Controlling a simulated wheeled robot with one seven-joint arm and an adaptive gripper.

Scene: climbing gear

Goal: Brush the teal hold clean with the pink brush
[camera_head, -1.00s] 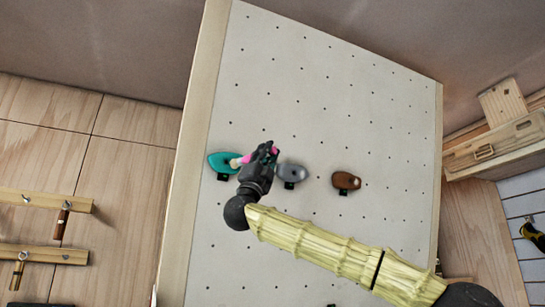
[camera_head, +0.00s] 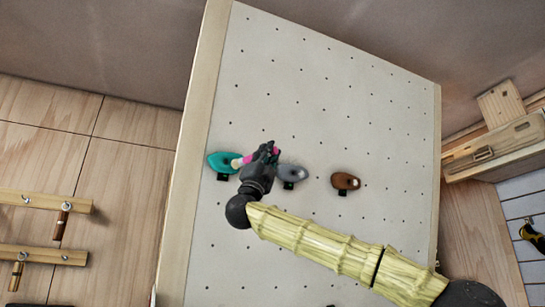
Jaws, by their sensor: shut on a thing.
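The teal hold (camera_head: 220,161) is fixed on the left part of the pale climbing panel (camera_head: 300,80). My gripper (camera_head: 264,154) is just right of it, shut on the pink brush (camera_head: 247,159). The brush points left, and its pale bristle end lies at the hold's right edge. Whether the bristles touch the hold is hard to tell at this size. Part of the brush is hidden by the dark fingers. Dirt on the hold cannot be made out.
A grey hold (camera_head: 293,173) sits close to the right of my gripper, and a brown hold (camera_head: 346,181) farther right. Wooden rails (camera_head: 45,201) with hanging brushes are on the left wall. A wooden ledge (camera_head: 495,148) is at the right. The upper panel is clear.

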